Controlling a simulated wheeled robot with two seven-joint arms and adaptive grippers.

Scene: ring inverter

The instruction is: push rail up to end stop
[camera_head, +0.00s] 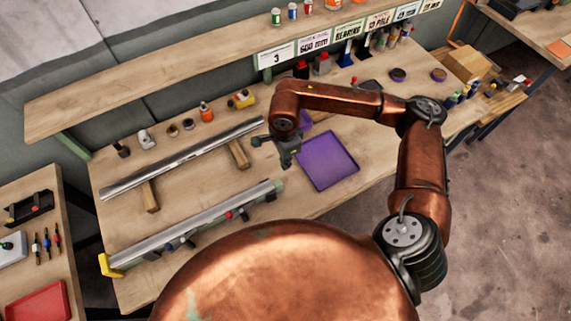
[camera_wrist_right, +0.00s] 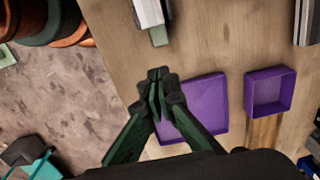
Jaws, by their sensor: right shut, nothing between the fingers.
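A long grey rail (camera_head: 205,214) lies in a fixture along the front of the bench. A yellow block (camera_head: 112,265) sits at its left end and a pale green piece (camera_head: 278,186) at its right end. In the right wrist view the rail's end (camera_wrist_right: 150,12) shows at the top, with the green piece (camera_wrist_right: 158,38) below it. My right gripper (camera_head: 284,160) is shut and empty, apart from the rail, above the bench near its right end. Its shut fingertips (camera_wrist_right: 160,76) also show in the wrist view. My left gripper is out of view.
A second rail (camera_head: 185,158) rests on two wooden blocks (camera_head: 239,153) farther back. A large purple tray (camera_head: 328,162) lies right of my right gripper, and a smaller purple tray (camera_wrist_right: 270,91) is beside it. Bottles and small parts line the back. A shelf (camera_head: 160,72) runs above.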

